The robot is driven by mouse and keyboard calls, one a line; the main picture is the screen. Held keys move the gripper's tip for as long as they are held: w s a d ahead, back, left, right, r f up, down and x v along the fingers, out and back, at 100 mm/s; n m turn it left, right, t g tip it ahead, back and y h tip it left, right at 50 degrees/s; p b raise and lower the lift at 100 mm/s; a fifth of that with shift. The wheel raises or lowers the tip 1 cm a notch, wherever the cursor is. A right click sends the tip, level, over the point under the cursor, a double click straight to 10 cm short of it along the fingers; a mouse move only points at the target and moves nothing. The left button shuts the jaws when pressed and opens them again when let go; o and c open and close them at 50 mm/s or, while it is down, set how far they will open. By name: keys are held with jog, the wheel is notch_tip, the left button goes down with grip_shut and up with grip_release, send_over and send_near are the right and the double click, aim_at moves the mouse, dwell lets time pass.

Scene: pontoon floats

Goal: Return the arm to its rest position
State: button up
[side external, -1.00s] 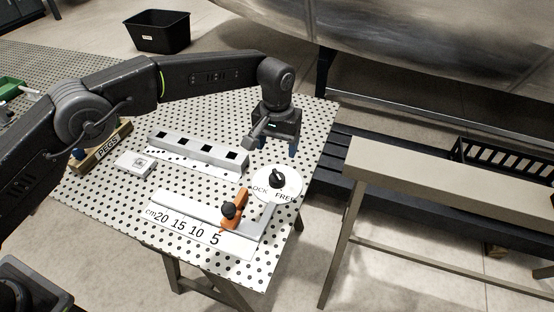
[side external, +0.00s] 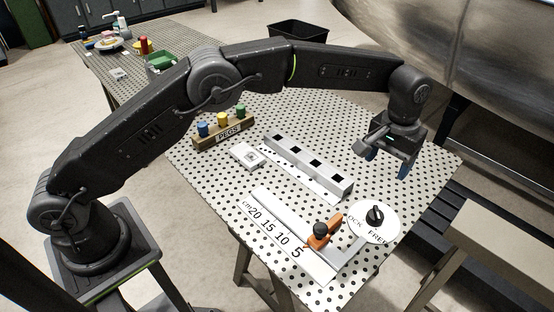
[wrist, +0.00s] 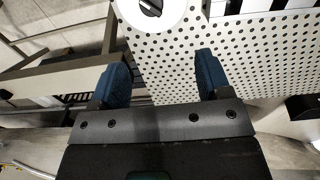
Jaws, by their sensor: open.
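My gripper (side external: 388,172) hangs above the right part of the perforated table (side external: 215,205), behind the lock dial. Its two blue-tipped fingers are apart with nothing between them; they also show open and empty in the wrist view (wrist: 160,78). My arm reaches across the table from the left, stretched out and bent at the elbow. The white dial (side external: 365,232) with a black knob (side external: 375,215) is on the table in front of the gripper. It also shows at the top of the wrist view (wrist: 165,12).
A grey rail with square holes (side external: 325,182), a scale plate (side external: 265,225) with an orange slider (side external: 322,236), a small white box (side external: 247,157) and a PEGS block (side external: 222,137) with coloured pegs are on the table. A beige trestle (side external: 500,240) stands right; a large metal hull (side external: 455,45) is behind.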

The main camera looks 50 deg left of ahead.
jog(key=s+a+r+t, duration=0.3)
jog(key=s+a+r, duration=1)
jog(key=a+r, duration=0.3)
jog(key=s+a+f+t, duration=0.1)
jog(key=s+a+f, duration=0.1)
jog(key=s, duration=0.8)
jog(key=s+a+f+t, duration=0.1)
jog(key=s+a, duration=0.4)
jog(key=s, duration=0.5)
jog(key=shift+a+f, duration=0.25)
jog(key=shift+f, duration=0.1)
